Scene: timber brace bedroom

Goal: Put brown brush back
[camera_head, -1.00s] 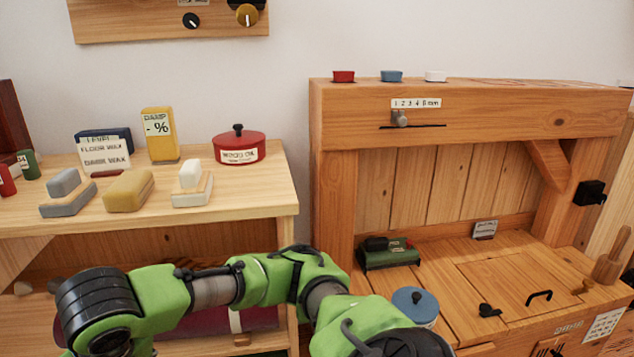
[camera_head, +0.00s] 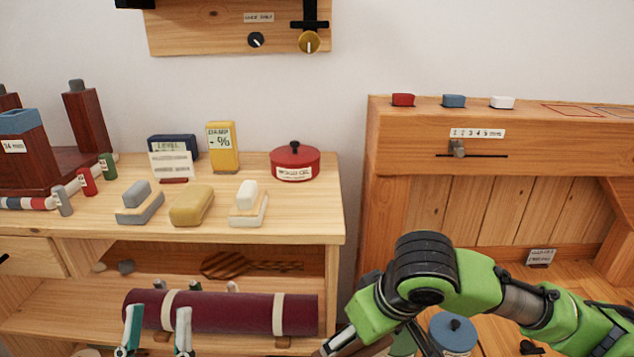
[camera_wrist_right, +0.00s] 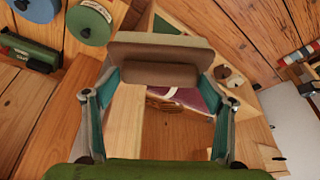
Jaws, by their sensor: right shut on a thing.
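A brown brush (camera_wrist_right: 158,50), a two-layer block with a paler top and darker underside, sits between the fingers of my right gripper (camera_wrist_right: 160,76) in the right wrist view. That gripper is shut on it, above the floor and furniture. In the head view my right arm comes in from the right; its gripper is low in the picture and not clear, and I cannot make out the brush there. My left gripper (camera_head: 158,316) is at the bottom edge of the head view, open and empty, in front of a maroon roll (camera_head: 225,312).
On the shelf top (camera_head: 300,222) stand a grey block (camera_head: 140,203), a yellow block (camera_head: 192,205), a cream block (camera_head: 248,204) and a red pot (camera_head: 295,163). A wooden paddle (camera_head: 225,265) lies on the lower shelf. A timber bench (camera_head: 420,145) stands at right.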

